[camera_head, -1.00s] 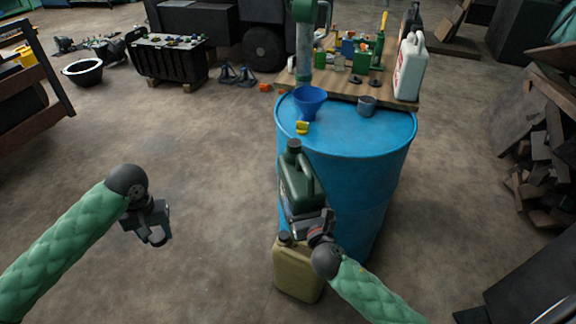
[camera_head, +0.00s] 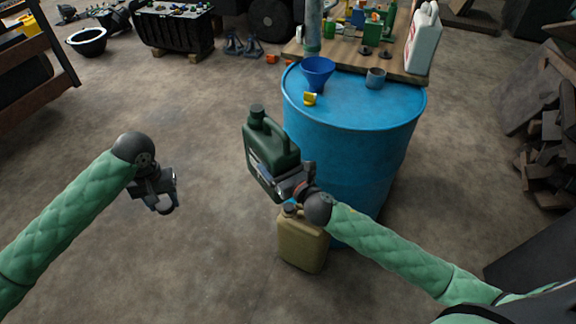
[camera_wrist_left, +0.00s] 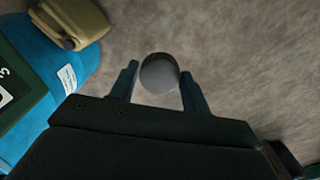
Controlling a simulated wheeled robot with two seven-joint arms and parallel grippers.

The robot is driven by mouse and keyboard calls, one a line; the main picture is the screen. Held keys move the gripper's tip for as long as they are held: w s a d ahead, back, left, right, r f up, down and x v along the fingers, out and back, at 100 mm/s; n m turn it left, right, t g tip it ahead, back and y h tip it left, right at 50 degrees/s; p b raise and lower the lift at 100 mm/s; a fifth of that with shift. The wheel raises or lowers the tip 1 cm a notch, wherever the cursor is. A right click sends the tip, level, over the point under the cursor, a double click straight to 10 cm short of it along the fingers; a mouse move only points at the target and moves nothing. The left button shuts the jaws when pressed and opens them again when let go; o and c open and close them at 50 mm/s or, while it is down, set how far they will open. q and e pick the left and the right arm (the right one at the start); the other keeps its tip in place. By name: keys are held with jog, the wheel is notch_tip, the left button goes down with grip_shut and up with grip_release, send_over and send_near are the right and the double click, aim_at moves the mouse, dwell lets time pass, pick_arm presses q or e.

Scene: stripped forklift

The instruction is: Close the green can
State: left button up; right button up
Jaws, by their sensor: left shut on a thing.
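The green can (camera_head: 270,152) is held up in the air in front of the blue drum, tilted a little, with its dark neck (camera_head: 256,111) at the upper left. My right gripper (camera_head: 292,184) is shut on the can's lower side. My left gripper (camera_head: 164,198) is left of the can, apart from it. In the left wrist view its two fingers are shut on a round grey cap (camera_wrist_left: 160,73), and part of the green can (camera_wrist_left: 14,92) shows at the left edge. I cannot tell whether the can's mouth is open.
The blue drum (camera_head: 355,125) carries a blue funnel (camera_head: 317,71), a grey cup (camera_head: 375,78) and a small yellow piece (camera_head: 310,99). A beige jerrycan (camera_head: 302,243) stands on the floor before it. The floor around my left gripper is clear.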

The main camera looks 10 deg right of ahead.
aim_at(255, 155)
jog(key=shift+w+a+r+n+g+y, duration=0.2)
jog(key=shift+w+a+n+g+y, duration=0.4)
jog(key=shift+w+a+y, duration=0.45)
jog(key=shift+w+a+r+n+g+y, duration=0.25)
jog(key=shift+w+a+n+g+y, duration=0.35)
jog(key=shift+a, duration=0.75)
jog(key=shift+w+a+r+n+g+y, duration=0.25)
jog(key=shift+w+a+n+y, duration=0.45)
jog(key=shift+a+y, duration=0.4)
jog(key=shift+a, duration=0.15)
